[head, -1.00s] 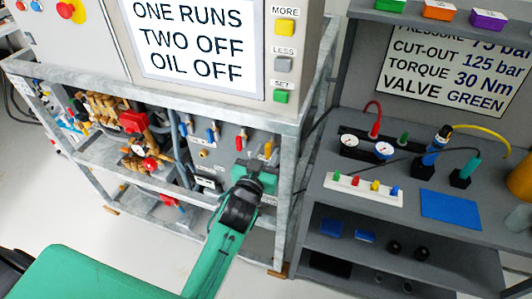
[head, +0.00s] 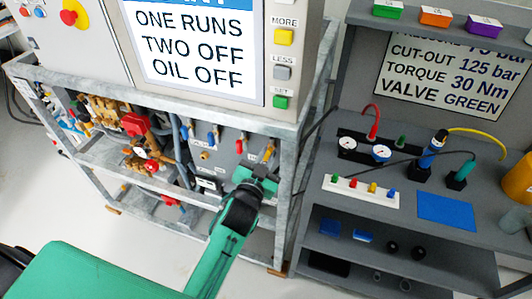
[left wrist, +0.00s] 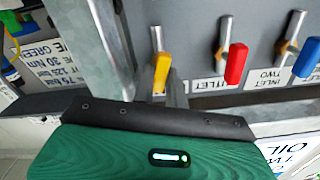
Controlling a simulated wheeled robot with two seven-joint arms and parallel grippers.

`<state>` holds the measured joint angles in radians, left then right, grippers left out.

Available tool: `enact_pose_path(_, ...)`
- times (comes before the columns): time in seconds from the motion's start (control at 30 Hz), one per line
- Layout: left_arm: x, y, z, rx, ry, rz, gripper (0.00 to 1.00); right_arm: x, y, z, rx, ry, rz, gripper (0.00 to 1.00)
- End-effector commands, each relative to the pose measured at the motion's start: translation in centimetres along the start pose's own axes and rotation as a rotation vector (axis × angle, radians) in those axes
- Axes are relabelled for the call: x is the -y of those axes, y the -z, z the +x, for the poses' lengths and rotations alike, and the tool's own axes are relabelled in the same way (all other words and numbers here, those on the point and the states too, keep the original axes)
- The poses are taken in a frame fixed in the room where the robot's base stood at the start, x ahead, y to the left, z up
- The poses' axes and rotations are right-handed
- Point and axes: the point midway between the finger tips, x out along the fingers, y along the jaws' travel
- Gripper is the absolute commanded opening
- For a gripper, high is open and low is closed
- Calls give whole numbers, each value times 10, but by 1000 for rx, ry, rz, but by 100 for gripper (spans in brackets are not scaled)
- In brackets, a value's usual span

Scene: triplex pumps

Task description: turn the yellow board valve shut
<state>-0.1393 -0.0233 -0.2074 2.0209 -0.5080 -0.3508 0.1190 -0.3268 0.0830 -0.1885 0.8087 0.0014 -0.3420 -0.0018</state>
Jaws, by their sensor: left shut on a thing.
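The yellow board valve handle (left wrist: 161,72) is on the grey valve board in the left wrist view, which shows the board upside down. It lies roughly parallel to the red and blue handles beside it. In the head view the yellow handle (head: 269,151) shows just above my left gripper (head: 264,170). In the left wrist view a grey finger of my left gripper (left wrist: 174,88) is against the yellow handle's free end. The gripper is shut on this handle; its green body hides part of the grip. My right gripper is in neither view.
A red handle (left wrist: 235,63) and a blue handle (left wrist: 305,58) stand beside the yellow one. A galvanised frame post (left wrist: 112,45) is close on its other side. A grey shelf bench (head: 335,212) with gauges and a blue mat (head: 446,207) stands to the right.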

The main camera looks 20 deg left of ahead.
Motion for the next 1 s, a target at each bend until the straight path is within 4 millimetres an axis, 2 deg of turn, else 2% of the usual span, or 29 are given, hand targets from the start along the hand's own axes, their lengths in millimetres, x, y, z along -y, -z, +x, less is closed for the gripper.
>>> enact_pose_path(0.3,-1,2,0,2,-1,302,0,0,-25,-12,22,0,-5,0)
enact_pose_path(1.0,-4,-1,0,0,-1,958,0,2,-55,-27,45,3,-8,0)
